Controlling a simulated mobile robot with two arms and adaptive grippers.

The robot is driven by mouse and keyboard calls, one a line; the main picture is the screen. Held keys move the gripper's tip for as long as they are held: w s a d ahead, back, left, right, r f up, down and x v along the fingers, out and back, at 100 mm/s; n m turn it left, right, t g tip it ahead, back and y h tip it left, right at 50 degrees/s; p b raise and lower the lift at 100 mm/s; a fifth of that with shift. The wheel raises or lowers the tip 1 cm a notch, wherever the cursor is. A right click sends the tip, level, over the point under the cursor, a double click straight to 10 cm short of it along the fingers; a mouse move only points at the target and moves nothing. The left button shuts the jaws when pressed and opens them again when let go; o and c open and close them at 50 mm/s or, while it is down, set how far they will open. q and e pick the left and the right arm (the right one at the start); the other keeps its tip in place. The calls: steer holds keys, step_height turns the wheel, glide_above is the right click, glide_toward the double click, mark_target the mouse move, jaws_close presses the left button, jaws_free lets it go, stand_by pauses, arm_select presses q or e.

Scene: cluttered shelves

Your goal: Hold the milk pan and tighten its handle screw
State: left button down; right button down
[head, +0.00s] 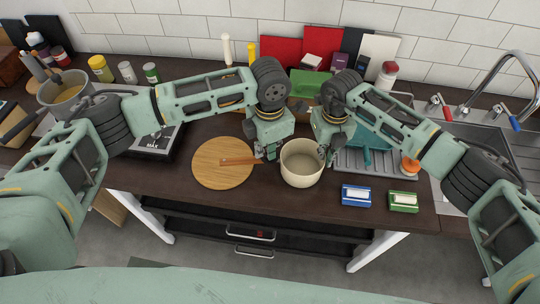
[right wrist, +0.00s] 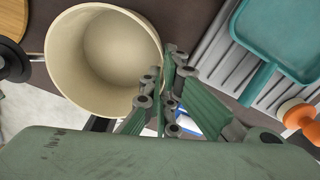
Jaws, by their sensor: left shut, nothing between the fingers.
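The milk pan (head: 302,169) is cream, empty and upright near the counter's front edge. Its wooden handle (head: 238,161) points left over a round wooden board (head: 210,178). My left gripper (head: 269,154) is shut and empty, pointing down at the handle's pan end, where it hides the screw. My right gripper (head: 328,153) is at the pan's right rim. In the right wrist view its fingers (right wrist: 163,82) come together at the wall of the pan (right wrist: 72,62) and appear shut on it. A dark round part (right wrist: 14,62) shows at that view's left edge; I cannot tell what it is.
A blue box (head: 356,195) and a green box (head: 403,201) lie right of the pan. Behind them are a ribbed drainer (head: 350,161) with a teal item (head: 374,158) and the sink (head: 478,142). A stove and pot (head: 67,92) stand left.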

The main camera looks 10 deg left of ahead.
arm_select(q)
step_height(320, 180, up, 12)
stand_by(0.6)
stand_by(0.5)
steer(key=shift+w+f+n, duration=0.1)
steer(key=shift+f+n, duration=0.5)
steer(key=shift+n, duration=0.5)
steer(key=c, duration=2.3)
jaws_free()
steer(key=f+n, duration=0.1)
steer(key=n, duration=0.2)
steer(key=shift+w+a+f, duration=0.1)
steer(key=shift+w+f, duration=0.1)
steer(key=shift+f, duration=0.15)
steer(key=o, duration=0.6)
steer(key=n, duration=0.1)
steer(key=f+n, duration=0.1)
steer(key=n, duration=0.1)
steer(key=f+n, duration=0.1)
steer(key=shift+w, duration=0.3)
steer(key=shift+n, duration=0.3)
steer(key=shift+f, duration=3.55)
